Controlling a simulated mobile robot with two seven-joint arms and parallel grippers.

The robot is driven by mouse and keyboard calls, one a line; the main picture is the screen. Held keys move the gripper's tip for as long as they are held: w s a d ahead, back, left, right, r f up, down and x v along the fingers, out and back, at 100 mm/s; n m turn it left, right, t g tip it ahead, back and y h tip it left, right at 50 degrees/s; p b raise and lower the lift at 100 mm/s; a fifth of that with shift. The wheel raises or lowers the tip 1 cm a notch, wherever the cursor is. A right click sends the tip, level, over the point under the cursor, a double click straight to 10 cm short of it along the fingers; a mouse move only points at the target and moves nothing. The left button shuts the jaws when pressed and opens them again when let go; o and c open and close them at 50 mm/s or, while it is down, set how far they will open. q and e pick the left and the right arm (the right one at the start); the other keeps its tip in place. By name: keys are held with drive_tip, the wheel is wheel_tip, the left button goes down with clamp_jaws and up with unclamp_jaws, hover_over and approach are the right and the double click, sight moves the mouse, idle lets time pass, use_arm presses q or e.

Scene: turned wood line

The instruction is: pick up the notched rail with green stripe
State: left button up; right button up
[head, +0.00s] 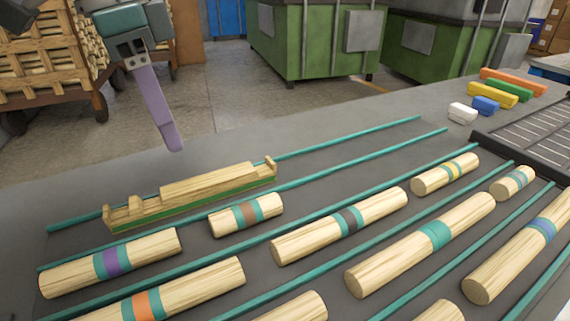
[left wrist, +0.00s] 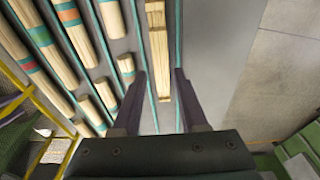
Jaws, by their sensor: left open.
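The notched rail with green stripe (head: 192,194) lies on the dark table in the head view, a pale wooden bar with raised notched ends and a green stripe along its lower side. My left gripper (head: 173,147) hangs above and behind the rail, apart from it, with purple fingers. In the left wrist view, the left gripper (left wrist: 160,74) has its two fingers apart and nothing between them. The rail (left wrist: 158,50) runs ahead, lined up with the gap between the fingers.
Several striped wooden dowels lie close by, including one with a brown band (head: 246,215) and one with a purple band (head: 110,262). Teal strips (head: 350,140) divide the rows. Coloured blocks (head: 492,95) sit at the far right. Green bins (head: 310,45) stand behind the table.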

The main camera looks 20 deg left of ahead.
sight(193, 184)
use_arm(q)
drive_tip(key=f, duration=0.3)
drive_tip(key=f+b, duration=0.1)
drive_tip(key=f, duration=0.2)
drive_tip(key=w+d+f+b, duration=0.1)
drive_tip(key=f, duration=0.2)
drive_tip(key=shift+f, duration=0.4)
clamp_jaws()
